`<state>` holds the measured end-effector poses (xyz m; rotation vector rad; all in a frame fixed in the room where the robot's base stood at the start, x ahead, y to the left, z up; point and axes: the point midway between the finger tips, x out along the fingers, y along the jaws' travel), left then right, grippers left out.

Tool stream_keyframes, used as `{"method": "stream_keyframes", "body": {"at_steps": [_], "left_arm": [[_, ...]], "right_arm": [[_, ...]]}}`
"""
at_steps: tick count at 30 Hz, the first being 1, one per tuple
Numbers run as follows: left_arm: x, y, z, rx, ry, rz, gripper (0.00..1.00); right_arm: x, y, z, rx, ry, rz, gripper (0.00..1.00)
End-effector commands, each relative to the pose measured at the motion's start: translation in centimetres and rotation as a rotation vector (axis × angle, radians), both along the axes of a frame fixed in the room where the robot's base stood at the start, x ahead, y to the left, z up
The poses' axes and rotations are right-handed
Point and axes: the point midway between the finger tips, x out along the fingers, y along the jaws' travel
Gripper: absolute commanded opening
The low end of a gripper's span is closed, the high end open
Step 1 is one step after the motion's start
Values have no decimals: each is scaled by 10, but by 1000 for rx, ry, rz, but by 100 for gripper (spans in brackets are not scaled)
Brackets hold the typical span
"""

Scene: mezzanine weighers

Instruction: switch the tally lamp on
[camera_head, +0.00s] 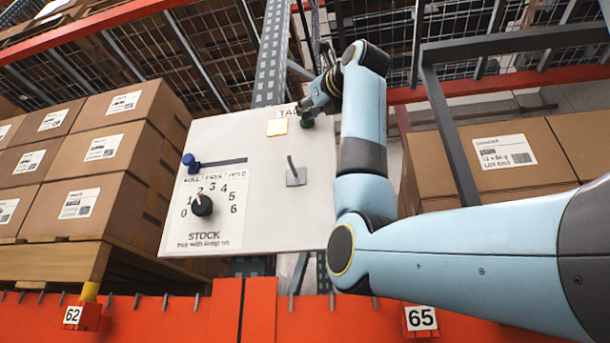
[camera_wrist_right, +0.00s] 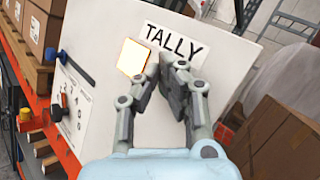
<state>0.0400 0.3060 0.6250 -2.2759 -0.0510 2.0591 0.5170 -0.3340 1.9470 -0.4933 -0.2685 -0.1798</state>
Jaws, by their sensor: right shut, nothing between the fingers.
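A white panel (camera_head: 262,170) carries a label reading TALLY (camera_wrist_right: 174,43), partly hidden by my right arm in the head view. A square lamp (camera_head: 277,127) sits beside the label; it looks bright cream with a warm orange edge, as if lit, in the wrist view (camera_wrist_right: 133,57). A green button (camera_head: 307,122) is just right of the lamp, below my right gripper (camera_head: 304,109). In the wrist view my right gripper's fingers (camera_wrist_right: 166,62) are together, empty, over the panel under the label, and hide the button. My left gripper is out of view.
The panel also has a blue-knobbed slider (camera_head: 189,160), a black STOCK dial (camera_head: 202,205) pointing near 1, and a metal toggle lever (camera_head: 294,173). Boxes (camera_head: 105,145) are stacked at left, more (camera_head: 505,155) at right. An orange beam (camera_head: 260,310) runs below.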

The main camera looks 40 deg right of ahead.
Motion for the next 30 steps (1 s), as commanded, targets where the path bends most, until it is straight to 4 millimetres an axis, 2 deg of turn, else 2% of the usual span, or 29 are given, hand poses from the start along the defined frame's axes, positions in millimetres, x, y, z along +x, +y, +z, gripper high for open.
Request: {"method": "stream_keyframes", "body": {"at_steps": [17, 30], "left_arm": [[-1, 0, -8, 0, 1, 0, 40], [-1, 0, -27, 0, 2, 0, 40]], "right_arm": [[-8, 9, -1, 0, 0, 0, 0], [-38, 45, -2, -1, -1, 2, 0]]}}
